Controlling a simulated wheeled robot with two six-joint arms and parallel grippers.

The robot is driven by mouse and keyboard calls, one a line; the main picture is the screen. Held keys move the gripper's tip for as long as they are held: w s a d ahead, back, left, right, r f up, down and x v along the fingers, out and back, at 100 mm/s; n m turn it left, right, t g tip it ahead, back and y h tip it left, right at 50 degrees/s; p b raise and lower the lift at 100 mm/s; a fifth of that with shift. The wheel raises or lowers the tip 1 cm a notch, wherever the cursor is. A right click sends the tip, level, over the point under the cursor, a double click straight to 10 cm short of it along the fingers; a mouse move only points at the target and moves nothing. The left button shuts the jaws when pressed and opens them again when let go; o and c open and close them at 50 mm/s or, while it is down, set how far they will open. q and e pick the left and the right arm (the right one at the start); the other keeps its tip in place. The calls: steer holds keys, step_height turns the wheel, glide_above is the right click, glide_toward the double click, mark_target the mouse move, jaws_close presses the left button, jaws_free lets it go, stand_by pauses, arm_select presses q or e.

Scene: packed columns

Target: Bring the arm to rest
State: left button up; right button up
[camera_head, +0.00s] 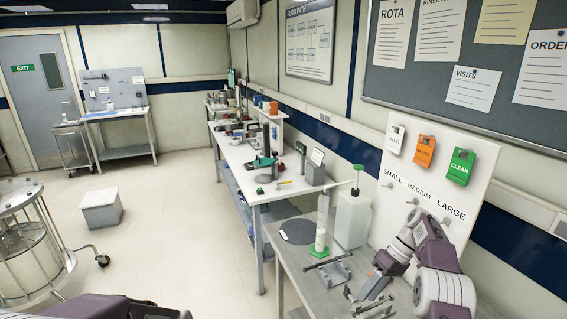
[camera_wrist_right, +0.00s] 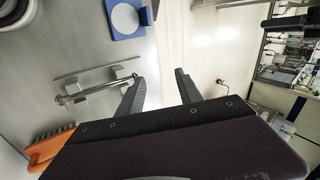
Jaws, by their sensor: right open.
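My right arm (camera_head: 432,262) comes in at the lower right of the head view, bent over the near metal bench. My right gripper (camera_head: 364,298) points down at the bench's front part. In the wrist view its two dark fingers (camera_wrist_right: 158,88) are spread apart with nothing between them. Below them are the bench top and pale floor.
A clear column with green ends (camera_head: 322,222) stands on the near bench beside a white jug (camera_head: 351,220). A metal cradle (camera_head: 333,272) lies in front. A white board (camera_head: 440,190) with tags and pegs stands behind my arm. An orange brush (camera_wrist_right: 48,146) lies near the gripper.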

steer(key=s+a+r+h, duration=0.2)
steer(key=s+a+r, duration=0.7)
steer(key=s+d+f+m+t+h, duration=0.2)
steer(key=s+f+m, duration=0.4)
steer(key=s+f, duration=0.5)
steer(key=shift+s+d+t+h, duration=0.25)
steer(key=shift+s+t+h, duration=0.55)
steer(key=shift+s+h, duration=0.15)
